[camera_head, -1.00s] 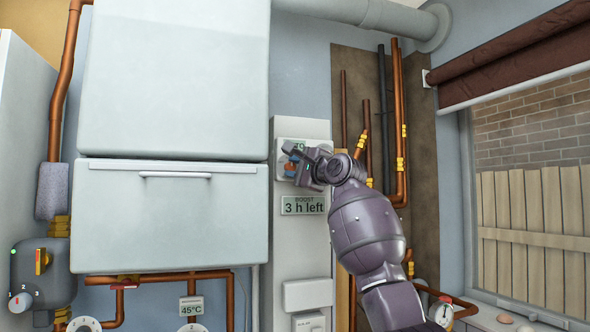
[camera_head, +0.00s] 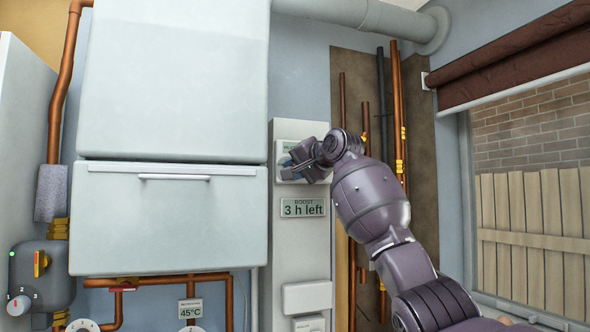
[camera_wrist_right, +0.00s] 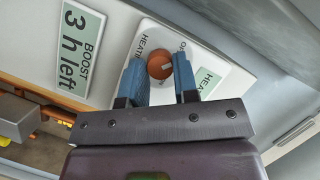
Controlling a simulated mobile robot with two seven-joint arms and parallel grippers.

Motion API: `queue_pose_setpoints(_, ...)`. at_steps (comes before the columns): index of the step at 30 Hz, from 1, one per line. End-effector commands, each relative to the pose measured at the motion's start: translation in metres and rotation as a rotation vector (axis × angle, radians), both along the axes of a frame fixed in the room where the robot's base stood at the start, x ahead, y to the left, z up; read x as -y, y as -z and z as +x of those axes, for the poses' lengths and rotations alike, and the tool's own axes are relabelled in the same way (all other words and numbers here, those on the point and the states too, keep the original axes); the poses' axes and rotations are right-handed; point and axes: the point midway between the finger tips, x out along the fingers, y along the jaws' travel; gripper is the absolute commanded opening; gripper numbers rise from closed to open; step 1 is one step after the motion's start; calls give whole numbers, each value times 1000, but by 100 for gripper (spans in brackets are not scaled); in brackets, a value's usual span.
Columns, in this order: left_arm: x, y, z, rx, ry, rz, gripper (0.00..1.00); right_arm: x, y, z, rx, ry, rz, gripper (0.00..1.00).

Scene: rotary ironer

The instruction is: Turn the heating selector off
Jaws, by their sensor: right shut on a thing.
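The heating selector is an orange-brown round knob (camera_wrist_right: 159,66) on a white plate (camera_head: 286,146) high on the pale wall panel. In the right wrist view the plate carries partly hidden lettering and a small green display (camera_wrist_right: 209,82). My right gripper (camera_head: 291,167) is at the knob, its two blue fingers (camera_wrist_right: 160,64) on either side and shut on it. A short pale mark shows on the knob's face; its exact setting cannot be told. In the head view the gripper hides the knob. My left gripper is not in view.
A display (camera_head: 303,208) below the selector reads "BOOST 3 h left". A large pale cabinet (camera_head: 169,215) stands close to the left of the panel. Copper pipes (camera_head: 398,110) run up the wall on the right, behind my right arm. A window is farther right.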

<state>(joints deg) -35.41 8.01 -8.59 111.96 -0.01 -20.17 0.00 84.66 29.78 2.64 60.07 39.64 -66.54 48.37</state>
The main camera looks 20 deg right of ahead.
Motion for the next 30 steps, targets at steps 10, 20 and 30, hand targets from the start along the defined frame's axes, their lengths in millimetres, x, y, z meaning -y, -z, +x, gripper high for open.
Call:
queue_pose_setpoints(10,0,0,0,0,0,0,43,0,-1,0,4,0,-147,4)
queue_pose_setpoints(20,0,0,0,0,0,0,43,-1,-1,0,6,0,-175,4)
queue_pose_setpoints(30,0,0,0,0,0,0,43,-1,-1,0,6,0,-173,43)
